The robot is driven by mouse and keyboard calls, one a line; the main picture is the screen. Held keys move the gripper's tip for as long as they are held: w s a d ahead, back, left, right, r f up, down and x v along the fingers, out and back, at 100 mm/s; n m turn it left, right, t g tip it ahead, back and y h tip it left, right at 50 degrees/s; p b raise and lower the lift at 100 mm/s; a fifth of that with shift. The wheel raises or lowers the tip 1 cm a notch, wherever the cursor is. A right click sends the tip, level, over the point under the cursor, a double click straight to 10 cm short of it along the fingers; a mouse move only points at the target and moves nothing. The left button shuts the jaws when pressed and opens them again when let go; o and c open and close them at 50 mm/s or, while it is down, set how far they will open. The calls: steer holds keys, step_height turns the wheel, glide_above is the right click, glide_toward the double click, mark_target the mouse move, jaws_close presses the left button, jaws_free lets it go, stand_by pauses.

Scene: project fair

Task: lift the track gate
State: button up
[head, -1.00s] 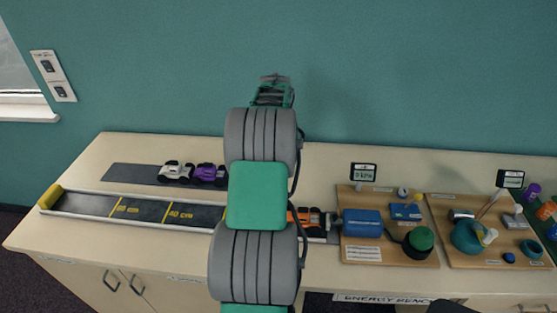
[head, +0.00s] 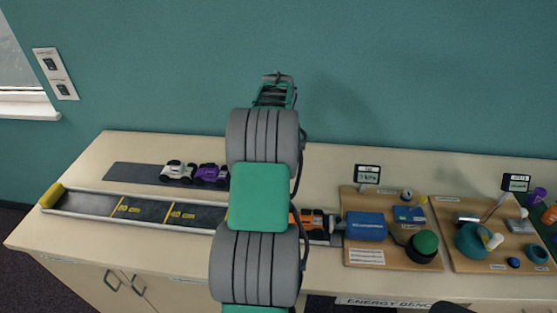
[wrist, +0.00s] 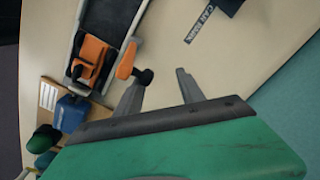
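In the wrist view, an orange lever-like part with a black knob (wrist: 127,60), which looks like the track gate's handle, stands at the side of the dark track (wrist: 112,18). My gripper (wrist: 163,80) is open, its two fingers spread and empty. The left finger is close to the black knob; I cannot tell whether they touch. An orange car (wrist: 90,56) sits at the track's lower end. In the head view my gripper (head: 276,80) shows small at the top of my arm, and my arm hides part of the track (head: 140,212) and the gate.
A white car (head: 177,172) and a purple car (head: 211,174) stand on a dark mat (head: 130,173) behind the track. A blue box (head: 365,226) and a green dome (head: 425,242) sit on a board at the right. The bench behind the track is partly clear.

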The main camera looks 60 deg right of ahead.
step_height(320, 180, up, 7)
steer(key=b, duration=0.1)
steer(key=shift+r, duration=0.2)
steer(key=w+a+r+n+t, duration=0.1)
steer(key=w+a+r+n, duration=0.2)
steer(key=a, duration=0.5)
steer(key=w+a+n+h, duration=0.1)
steer(key=w+a+n, duration=0.3)
steer(key=w+a, duration=0.3)
steer(key=w+a+r+n+t, duration=0.1)
steer(key=w+a+r+n, duration=0.15)
steer(key=a, duration=0.75)
steer(key=s+a+f+n, duration=0.1)
steer(key=a+n, duration=0.3)
steer(key=a, duration=0.4)
steer(key=s+a+f+n+t, duration=0.1)
steer(key=s+a+f+n, duration=0.1)
steer(key=a, duration=0.6)
steer(key=s+a+f+n+t+y, duration=0.1)
steer(key=s+a+f+n, duration=0.1)
steer(key=a+n, duration=0.5)
steer(key=shift+s+a+f, duration=0.25)
steer(key=shift+s+a, duration=0.65)
steer(key=shift+a, duration=0.15)
steer(key=shift+c, duration=0.4)
steer(key=shift+c, duration=0.3)
